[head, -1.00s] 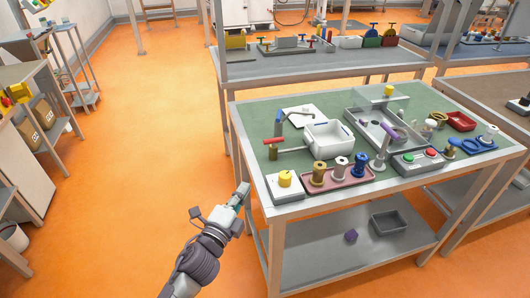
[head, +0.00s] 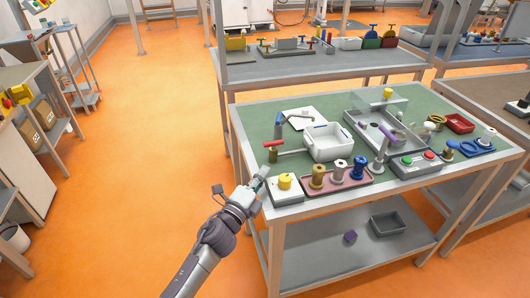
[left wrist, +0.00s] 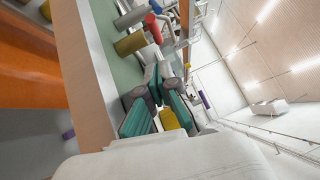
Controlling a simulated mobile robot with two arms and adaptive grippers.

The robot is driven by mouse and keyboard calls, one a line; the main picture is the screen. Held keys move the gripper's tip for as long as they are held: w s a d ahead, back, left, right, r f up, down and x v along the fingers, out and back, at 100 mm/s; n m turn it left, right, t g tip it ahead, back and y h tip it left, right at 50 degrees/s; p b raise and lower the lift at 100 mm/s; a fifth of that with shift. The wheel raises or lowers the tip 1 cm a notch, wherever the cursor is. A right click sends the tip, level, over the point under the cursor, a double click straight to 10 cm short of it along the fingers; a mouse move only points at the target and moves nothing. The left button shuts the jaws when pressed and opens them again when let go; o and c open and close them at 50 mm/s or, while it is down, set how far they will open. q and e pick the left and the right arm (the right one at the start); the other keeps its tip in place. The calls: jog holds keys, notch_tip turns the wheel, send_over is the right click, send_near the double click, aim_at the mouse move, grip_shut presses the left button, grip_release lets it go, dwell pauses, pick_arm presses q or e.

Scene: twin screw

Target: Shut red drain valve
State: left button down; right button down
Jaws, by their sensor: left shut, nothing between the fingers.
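The red valve handle (head: 273,143) sits on top of a brass valve body (head: 272,157) near the left edge of the green-topped table. A pipe runs from it to a white basin (head: 326,141). In the left wrist view the red handle (left wrist: 153,28) and brass body (left wrist: 130,43) show beyond the fingers. My left gripper (head: 262,173) is shut and empty, in front of the valve and beside the table's left corner. It is apart from the handle. My right gripper is not in view.
A yellow button on a white box (head: 285,182) stands close to my left gripper. A pink tray (head: 318,190) with several spools lies right of it. A grey sink tray (head: 372,138) and a box with green and red buttons (head: 420,163) are further right. Open floor lies left.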

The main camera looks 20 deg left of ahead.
aim_at(271, 146)
pick_arm(q)
jog(key=x, duration=0.3)
jog(key=shift+w+d+r, duration=0.1)
jog(key=shift+w+r, duration=0.05)
jog(key=shift+w, duration=0.25)
jog(key=shift+w+a+r+p, duration=0.25)
jog(key=shift+w+a+p, duration=0.25)
jog(key=shift+w+a, duration=0.65)
jog(key=shift+w, duration=0.35)
